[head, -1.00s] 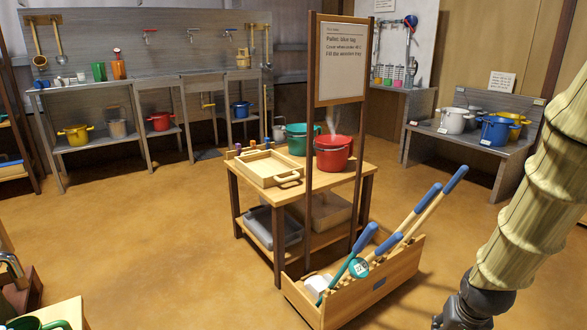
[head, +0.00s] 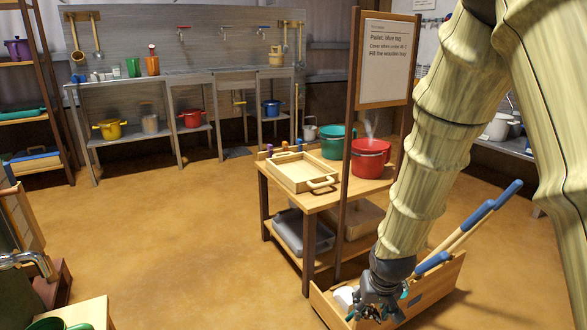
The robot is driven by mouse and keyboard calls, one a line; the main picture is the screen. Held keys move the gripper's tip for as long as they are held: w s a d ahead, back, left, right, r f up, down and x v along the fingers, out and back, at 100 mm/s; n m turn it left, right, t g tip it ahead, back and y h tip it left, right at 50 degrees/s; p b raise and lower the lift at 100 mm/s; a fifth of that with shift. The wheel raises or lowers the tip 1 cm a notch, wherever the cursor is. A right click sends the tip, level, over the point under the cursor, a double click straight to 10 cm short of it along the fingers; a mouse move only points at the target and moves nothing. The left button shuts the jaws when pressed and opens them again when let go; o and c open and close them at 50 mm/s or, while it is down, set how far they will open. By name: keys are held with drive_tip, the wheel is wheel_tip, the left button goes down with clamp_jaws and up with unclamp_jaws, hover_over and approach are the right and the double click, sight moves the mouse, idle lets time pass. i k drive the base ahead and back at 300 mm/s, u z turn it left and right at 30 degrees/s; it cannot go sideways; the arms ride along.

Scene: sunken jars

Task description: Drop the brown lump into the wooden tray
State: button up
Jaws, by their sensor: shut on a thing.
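The wooden tray (head: 303,171) lies on top of the wooden cart, on its left part, with a handle at its near right end. It looks empty. I cannot see a brown lump. My gripper (head: 375,309) is low in front of the cart, over the near left end of the long wooden tool crate. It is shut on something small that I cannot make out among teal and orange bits. My arm hides part of the crate and its tools.
A steaming red pot (head: 371,160) and a teal pot (head: 338,142) stand beside the tray. A sign (head: 386,62) on posts rises by the cart. Long blue-handled tools (head: 466,220) stick out of the crate (head: 440,291). Open floor (head: 190,220) lies left of the cart.

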sight(303, 174)
drive_tip(key=i, duration=0.3)
drive_tip(key=k, duration=1)
drive_tip(key=z, duration=1.7)
drive_tip(key=i, duration=0.95)
drive_tip(key=u, duration=2.55)
drive_tip(key=i, duration=0.9)
